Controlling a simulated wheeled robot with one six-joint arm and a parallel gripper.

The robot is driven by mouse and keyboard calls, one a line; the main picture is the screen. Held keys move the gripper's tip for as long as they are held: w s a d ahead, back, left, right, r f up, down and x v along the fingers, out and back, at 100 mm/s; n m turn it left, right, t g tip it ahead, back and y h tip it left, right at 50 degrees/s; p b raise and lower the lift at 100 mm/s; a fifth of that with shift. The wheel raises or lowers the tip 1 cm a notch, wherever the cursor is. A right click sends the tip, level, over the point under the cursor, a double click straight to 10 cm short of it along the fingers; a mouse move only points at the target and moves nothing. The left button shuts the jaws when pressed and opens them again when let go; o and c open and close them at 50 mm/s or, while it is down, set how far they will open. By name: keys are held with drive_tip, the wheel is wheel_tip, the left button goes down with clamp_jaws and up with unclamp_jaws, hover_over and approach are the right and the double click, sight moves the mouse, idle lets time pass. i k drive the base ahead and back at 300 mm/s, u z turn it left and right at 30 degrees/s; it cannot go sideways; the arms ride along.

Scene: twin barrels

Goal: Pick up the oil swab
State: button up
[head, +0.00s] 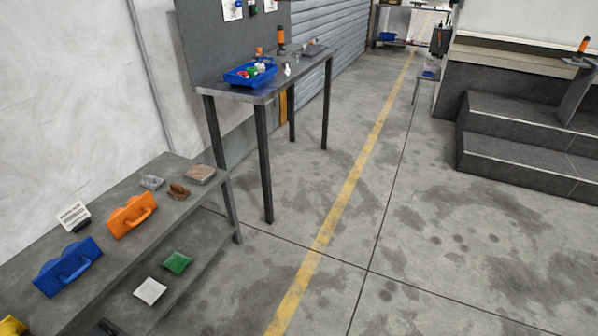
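I cannot tell for certain which thing is the oil swab. On the low grey bench at the left of the head view lie a crumpled grey piece (152,182), a brown piece (179,190) and a flat reddish-brown block (200,174). On its lower shelf lie a white pad (150,290) and a green pad (177,263), side by side and apart. Any of these small soft-looking things could be it. My gripper is not in view.
Dark steps (510,160) stand right. The floor between is clear.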

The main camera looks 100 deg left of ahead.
sight(178, 192)
drive_tip(key=u, duration=4.2)
